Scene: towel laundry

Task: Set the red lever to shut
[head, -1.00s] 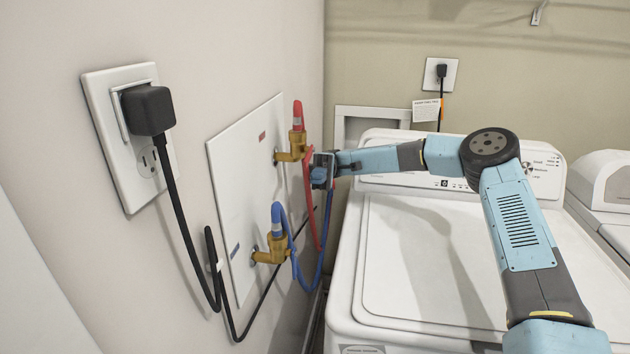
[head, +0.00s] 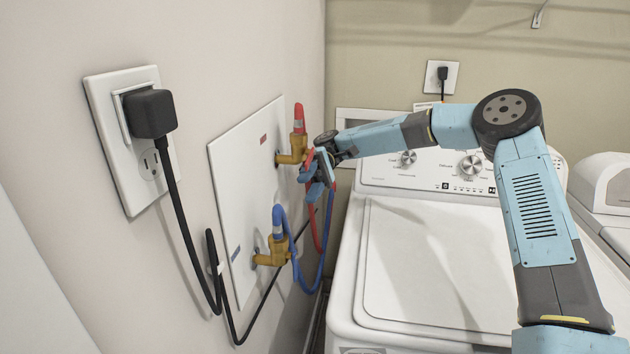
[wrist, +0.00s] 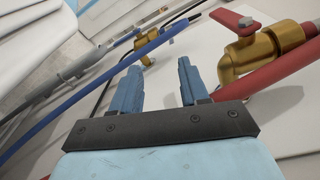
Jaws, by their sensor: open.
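The red lever (head: 299,117) stands upright on the upper brass valve (head: 291,151) on the white wall panel. In the wrist view the red lever (wrist: 234,21) and its brass valve (wrist: 262,54) are at the upper right. My gripper (head: 309,181) is just right of and below that valve, close to the red hose. Its two blue fingers are apart with nothing between them, as the wrist view also shows (wrist: 157,82). The lever lies outside the fingers, to the right in the wrist view, and no finger visibly touches it.
A lower brass valve (head: 271,252) has a blue lever (head: 278,222). A red hose (head: 327,217) and blue hose (head: 317,275) hang beside the panel. A white washer (head: 430,260) is at right. A black cord (head: 185,220) runs from the left outlet (head: 110,150).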

